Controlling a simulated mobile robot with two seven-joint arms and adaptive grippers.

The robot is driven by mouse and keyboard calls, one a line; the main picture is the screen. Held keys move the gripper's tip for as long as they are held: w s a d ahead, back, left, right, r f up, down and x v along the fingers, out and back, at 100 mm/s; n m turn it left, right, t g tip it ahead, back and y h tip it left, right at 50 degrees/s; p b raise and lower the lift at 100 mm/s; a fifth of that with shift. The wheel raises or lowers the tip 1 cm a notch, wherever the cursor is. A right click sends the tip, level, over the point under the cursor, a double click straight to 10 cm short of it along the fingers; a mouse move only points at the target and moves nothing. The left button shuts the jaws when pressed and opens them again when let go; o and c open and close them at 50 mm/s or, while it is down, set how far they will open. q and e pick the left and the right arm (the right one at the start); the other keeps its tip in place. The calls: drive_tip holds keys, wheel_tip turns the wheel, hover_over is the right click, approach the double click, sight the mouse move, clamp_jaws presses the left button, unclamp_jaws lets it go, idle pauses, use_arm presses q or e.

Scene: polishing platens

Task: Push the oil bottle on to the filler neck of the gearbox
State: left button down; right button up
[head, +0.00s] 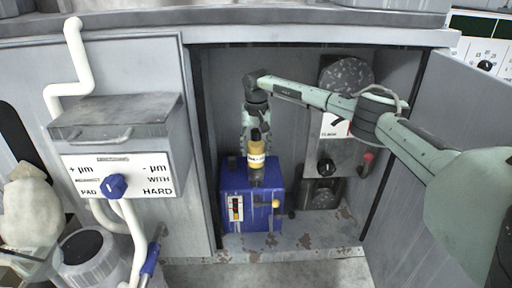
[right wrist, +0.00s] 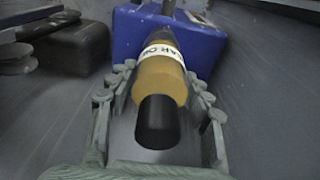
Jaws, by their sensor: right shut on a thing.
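My right gripper (head: 250,132) is shut on the bottle from above. In the right wrist view the bottle (right wrist: 162,78) lies between the fingers (right wrist: 160,92), black end towards me and far end against or just over the gearbox (right wrist: 203,48). The filler neck is hidden behind the bottle, so I cannot tell if they touch. My left gripper is out of view.
The open cabinet has a door (head: 440,95) at the right and a motor-like unit (head: 346,75) behind my arm. A control box (head: 120,150) with a blue knob projects at the left. The cabinet floor (head: 320,232) is bare in front of the gearbox.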

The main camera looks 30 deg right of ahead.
sight(256, 132)
drive_tip(key=shift+f+b, duration=0.5)
drive_tip(key=shift+f, duration=0.65)
drive_tip(key=o, duration=1.6)
drive_tip(key=shift+c, duration=0.2)
drive_tip(key=r, duration=0.4)
drive_tip(key=s+r, duration=0.1)
drive_tip(key=r, duration=0.7)
drive_tip(key=shift+s+a, duration=0.15)
drive_tip(key=shift+a, duration=0.25)
